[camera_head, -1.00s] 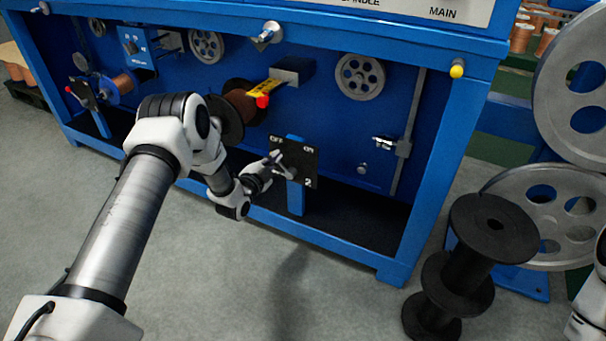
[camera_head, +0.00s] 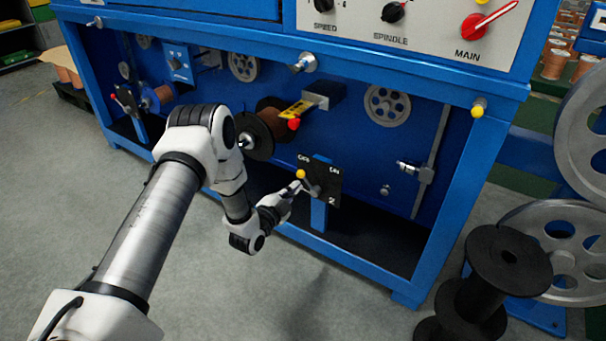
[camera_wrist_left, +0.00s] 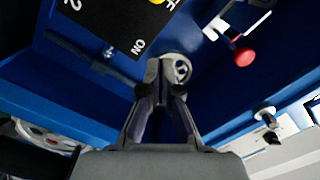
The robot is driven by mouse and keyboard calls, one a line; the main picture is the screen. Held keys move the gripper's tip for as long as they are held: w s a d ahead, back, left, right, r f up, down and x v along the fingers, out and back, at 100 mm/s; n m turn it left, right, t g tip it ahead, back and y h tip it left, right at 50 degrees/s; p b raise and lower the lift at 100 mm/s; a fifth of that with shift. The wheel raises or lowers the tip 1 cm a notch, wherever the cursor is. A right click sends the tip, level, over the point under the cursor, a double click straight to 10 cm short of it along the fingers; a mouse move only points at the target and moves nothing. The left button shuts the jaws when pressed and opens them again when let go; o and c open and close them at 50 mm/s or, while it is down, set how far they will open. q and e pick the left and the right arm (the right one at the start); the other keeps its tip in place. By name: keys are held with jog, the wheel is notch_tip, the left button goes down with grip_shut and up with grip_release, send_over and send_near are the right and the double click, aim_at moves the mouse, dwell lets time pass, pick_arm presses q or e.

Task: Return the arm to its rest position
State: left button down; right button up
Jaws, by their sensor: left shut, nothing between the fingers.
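My left arm reaches in from the lower left. Its gripper (camera_head: 297,186) is in front of the black OFF/ON plate (camera_head: 322,186) marked 2, close to the yellow knob (camera_head: 301,174) of its lever. In the left wrist view the gripper (camera_wrist_left: 168,66) is shut and empty, pointing toward the blue machine. The black plate (camera_wrist_left: 95,22) is at the upper left there, with a bit of the yellow knob at the top edge. I cannot tell in the head view whether the fingertips touch the lever. My right gripper does not show.
The blue machine frame (camera_head: 455,170) surrounds the plate. A brown wire spool (camera_head: 276,124) with a red knob (camera_head: 294,124) sits left of it. A panel with SPEED, SPINDLE and MAIN controls (camera_head: 420,25) is above. Black spools (camera_head: 507,262) stand at right. Grey floor at left is clear.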

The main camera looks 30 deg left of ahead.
pick_arm(q)
jog(key=shift+s+d+r, duration=0.1)
jog(key=shift+s+d, duration=0.05)
jog(key=shift+s, duration=1.1)
